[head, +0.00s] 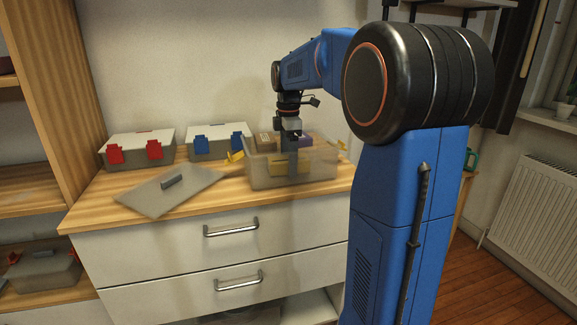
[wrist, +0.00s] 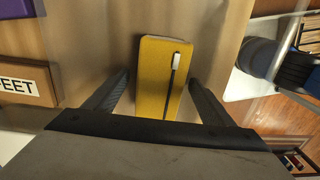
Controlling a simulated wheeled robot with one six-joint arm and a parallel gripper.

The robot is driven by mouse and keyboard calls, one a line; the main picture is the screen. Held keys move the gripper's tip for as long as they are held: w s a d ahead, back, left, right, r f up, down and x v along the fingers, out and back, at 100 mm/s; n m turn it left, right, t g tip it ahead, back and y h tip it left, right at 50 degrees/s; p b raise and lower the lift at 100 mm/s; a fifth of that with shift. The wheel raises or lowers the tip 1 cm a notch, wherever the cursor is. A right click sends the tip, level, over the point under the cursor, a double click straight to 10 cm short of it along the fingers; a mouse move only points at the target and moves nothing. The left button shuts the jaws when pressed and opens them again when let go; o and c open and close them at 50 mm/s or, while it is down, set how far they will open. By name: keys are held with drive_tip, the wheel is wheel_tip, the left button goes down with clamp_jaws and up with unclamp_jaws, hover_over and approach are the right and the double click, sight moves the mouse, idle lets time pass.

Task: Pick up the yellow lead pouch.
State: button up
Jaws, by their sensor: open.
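The yellow lead pouch (wrist: 160,75) has a dark zip with a pale pull tab. In the wrist view it lies between the two fingers of my open gripper (wrist: 158,82), with a gap on the left and almost none on the right. Its near end is hidden behind the gripper's body. In the head view the pouch (head: 304,168) shows blurred through the wall of a translucent box (head: 326,166), and my gripper (head: 291,160) points down into this box. Whether the fingers touch the pouch I cannot tell.
The box's yellow latches (head: 235,157) hang open. A grey lid (head: 145,193) lies left of it. Closed boxes with red latches (head: 137,147) and blue latches (head: 216,140) stand behind.

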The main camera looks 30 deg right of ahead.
drive_tip(key=shift+f, duration=0.1)
drive_tip(key=c, duration=1.2)
